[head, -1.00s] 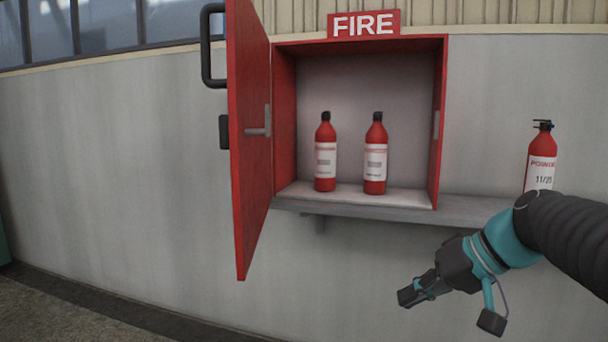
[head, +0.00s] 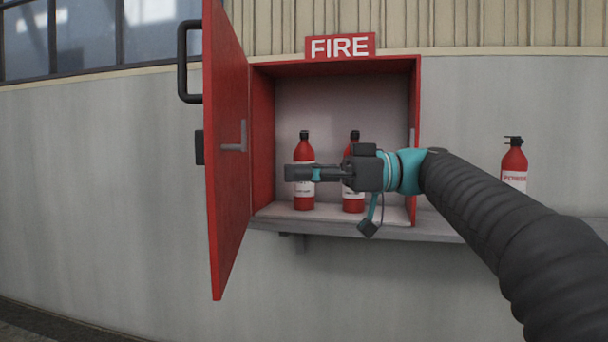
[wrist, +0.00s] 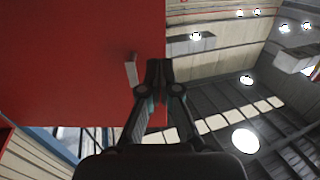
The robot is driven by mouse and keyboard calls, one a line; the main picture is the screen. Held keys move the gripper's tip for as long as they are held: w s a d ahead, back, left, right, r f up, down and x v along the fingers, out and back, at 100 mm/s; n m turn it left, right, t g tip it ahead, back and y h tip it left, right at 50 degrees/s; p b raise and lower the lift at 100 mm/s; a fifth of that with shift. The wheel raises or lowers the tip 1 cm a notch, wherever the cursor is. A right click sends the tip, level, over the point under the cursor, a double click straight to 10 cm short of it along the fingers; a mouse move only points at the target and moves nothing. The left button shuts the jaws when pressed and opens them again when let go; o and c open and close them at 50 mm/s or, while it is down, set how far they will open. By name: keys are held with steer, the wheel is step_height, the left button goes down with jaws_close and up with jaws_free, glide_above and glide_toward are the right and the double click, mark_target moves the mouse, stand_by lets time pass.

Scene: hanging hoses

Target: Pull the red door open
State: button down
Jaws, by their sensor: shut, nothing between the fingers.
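The red door (head: 226,150) of the wall cabinet stands swung wide open to the left in the head view, seen nearly edge-on. A black pull handle (head: 184,62) is on its outer face, and a grey lever (head: 236,137) is on its inner face. My gripper (head: 288,173) is shut and empty, pointing left in front of the cabinet opening, to the right of the door's inner face. In the wrist view the red door (wrist: 70,60) fills the upper left, and my shut fingertips (wrist: 159,65) appear beside the grey lever (wrist: 131,70). I cannot tell whether they touch the door.
The open red cabinet (head: 335,63) holds two red bottles (head: 304,190), partly behind my gripper. A FIRE sign (head: 340,47) sits above it. A grey shelf (head: 340,230) runs below, with a red extinguisher (head: 514,163) at the right. The wall left of the door is clear.

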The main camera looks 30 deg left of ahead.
mark_target(216, 174)
steer(key=x, duration=1)
steer(key=shift+s+a, duration=0.1)
steer(key=shift+a, duration=0.05)
